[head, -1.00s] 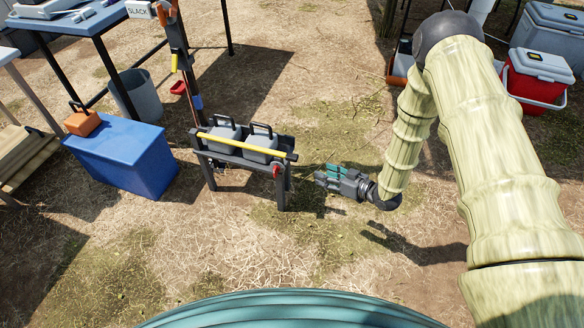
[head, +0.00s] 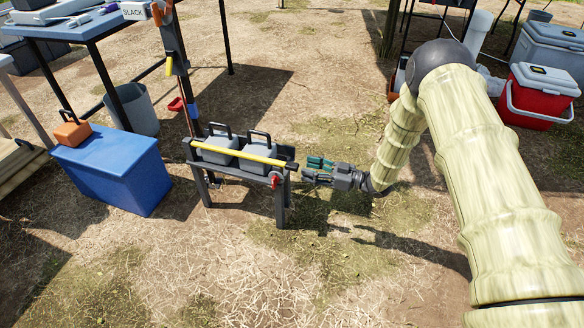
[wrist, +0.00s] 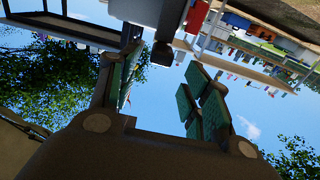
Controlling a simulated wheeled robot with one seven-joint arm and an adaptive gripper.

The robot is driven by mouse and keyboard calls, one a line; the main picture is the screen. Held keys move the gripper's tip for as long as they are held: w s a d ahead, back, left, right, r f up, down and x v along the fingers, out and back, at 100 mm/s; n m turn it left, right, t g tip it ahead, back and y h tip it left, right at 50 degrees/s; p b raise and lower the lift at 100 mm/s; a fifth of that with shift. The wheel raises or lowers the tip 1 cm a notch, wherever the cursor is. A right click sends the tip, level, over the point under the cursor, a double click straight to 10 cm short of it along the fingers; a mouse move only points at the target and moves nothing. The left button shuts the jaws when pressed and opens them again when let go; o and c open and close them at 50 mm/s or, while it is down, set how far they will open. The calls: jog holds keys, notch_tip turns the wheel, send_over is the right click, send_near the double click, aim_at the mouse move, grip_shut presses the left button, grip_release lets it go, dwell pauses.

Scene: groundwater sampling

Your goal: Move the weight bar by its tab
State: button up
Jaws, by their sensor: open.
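The weight bar appears to be the yellow bar (head: 238,151) along the front of a low dark rack (head: 284,205), in front of two grey weights with black handles. Its right end is close to my gripper (head: 311,169). I cannot clearly make out which part is the tab. In the wrist view, a small dark block (wrist: 162,54) lies ahead, between the lines of my open fingers (wrist: 165,72); it may be the tab. My gripper is empty, just right of the rack's right end, and I see no clear contact.
A blue box (head: 112,168) with an orange item (head: 72,131) on top stands left of the rack. A grey bin (head: 138,110) and a post (head: 173,60) are behind it. A red cooler (head: 535,98) is far right. The ground in front is clear.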

aim_at(292, 164)
jog(key=shift+b+x, duration=0.9)
jog(key=shift+x, duration=2.5)
grip_shut()
